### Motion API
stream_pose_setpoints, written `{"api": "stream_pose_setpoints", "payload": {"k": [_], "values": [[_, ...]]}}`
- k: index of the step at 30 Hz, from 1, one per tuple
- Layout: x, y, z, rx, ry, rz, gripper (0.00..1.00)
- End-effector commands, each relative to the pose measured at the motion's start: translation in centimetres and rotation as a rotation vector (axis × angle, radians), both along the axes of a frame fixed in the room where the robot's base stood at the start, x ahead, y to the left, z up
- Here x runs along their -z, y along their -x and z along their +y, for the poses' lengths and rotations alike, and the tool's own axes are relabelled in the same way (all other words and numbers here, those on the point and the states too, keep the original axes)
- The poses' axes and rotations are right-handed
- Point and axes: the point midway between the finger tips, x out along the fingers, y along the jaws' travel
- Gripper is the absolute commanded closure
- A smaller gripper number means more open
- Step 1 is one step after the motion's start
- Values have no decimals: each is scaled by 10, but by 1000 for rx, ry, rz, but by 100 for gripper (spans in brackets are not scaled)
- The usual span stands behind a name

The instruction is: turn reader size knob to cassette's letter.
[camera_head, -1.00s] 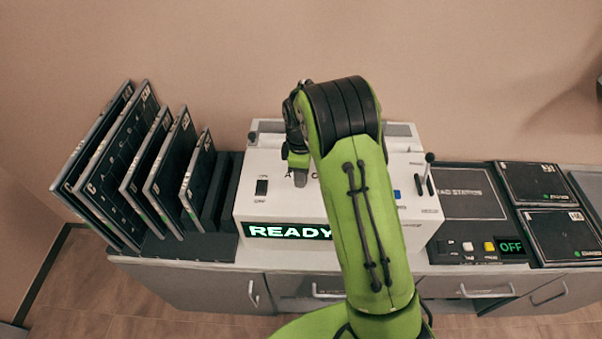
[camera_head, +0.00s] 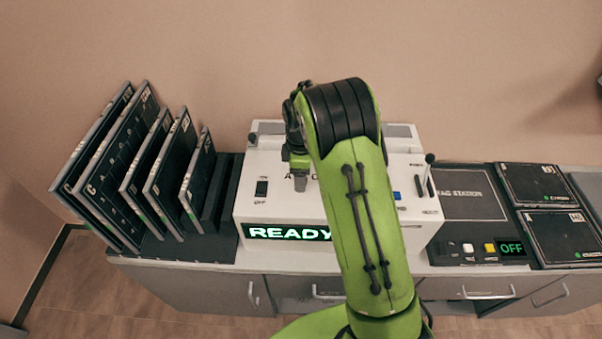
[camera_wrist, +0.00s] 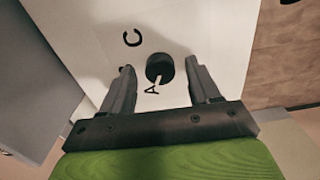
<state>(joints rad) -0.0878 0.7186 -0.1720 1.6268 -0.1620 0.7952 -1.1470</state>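The reader (camera_head: 275,212) is a white box with a green READY display (camera_head: 288,232). In the wrist view its black size knob (camera_wrist: 160,67) stands between my fingertips. My gripper (camera_wrist: 162,75) is open around the knob, with a gap visible on both sides. In the head view my gripper (camera_head: 299,180) is over the reader's top and hides the knob. Several dark cassettes (camera_head: 115,165) stand in a rack; which one the task means is unclear.
A power switch (camera_head: 262,188) is left of the knob area. A blue button (camera_head: 396,195) and an upright lever (camera_head: 429,170) are on the reader's right. A station panel (camera_head: 470,195) and two flat cassettes (camera_head: 560,235) lie further right on the counter.

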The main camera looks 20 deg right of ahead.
Motion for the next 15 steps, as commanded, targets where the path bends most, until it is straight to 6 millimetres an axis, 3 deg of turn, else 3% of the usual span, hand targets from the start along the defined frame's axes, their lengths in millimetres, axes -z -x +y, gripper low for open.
{"api": "stream_pose_setpoints", "payload": {"k": [5,8,15], "values": [[-1,0,0,1,0,1,39],[-13,-1,0,1,0,-3,39],[-79,-1,0,1,0,-6,39]]}}
